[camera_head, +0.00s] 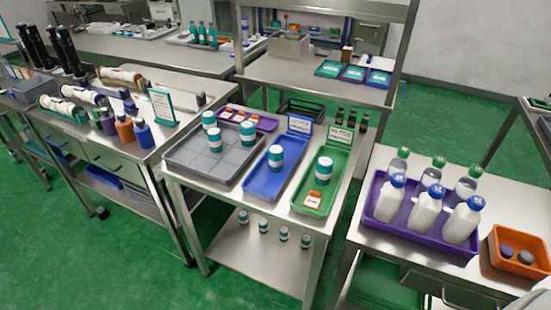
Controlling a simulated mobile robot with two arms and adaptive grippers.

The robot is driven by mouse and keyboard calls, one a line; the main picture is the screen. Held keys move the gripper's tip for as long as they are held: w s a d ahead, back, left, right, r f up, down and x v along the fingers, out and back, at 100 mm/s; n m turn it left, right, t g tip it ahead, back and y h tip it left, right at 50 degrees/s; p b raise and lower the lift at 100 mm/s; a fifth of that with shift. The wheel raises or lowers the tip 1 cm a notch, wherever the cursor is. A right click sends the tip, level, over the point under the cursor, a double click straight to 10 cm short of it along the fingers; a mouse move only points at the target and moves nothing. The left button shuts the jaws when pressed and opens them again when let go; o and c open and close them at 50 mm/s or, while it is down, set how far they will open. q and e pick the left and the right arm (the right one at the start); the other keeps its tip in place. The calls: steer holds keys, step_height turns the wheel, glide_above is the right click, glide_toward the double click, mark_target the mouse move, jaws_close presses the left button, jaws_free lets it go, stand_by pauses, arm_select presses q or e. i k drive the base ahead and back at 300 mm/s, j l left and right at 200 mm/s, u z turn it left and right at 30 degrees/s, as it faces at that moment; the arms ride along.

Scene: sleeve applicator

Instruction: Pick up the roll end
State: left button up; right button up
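Neither of my grippers shows in the head view.
A purple crate of bottles (420,238) and an orange bin (518,252) are on the right table. Green floor (90,255) is clear at lower left.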

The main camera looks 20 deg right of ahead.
mark_target(276, 153)
steer(key=l+u, duration=0.75)
steer(key=k+j, duration=0.05)
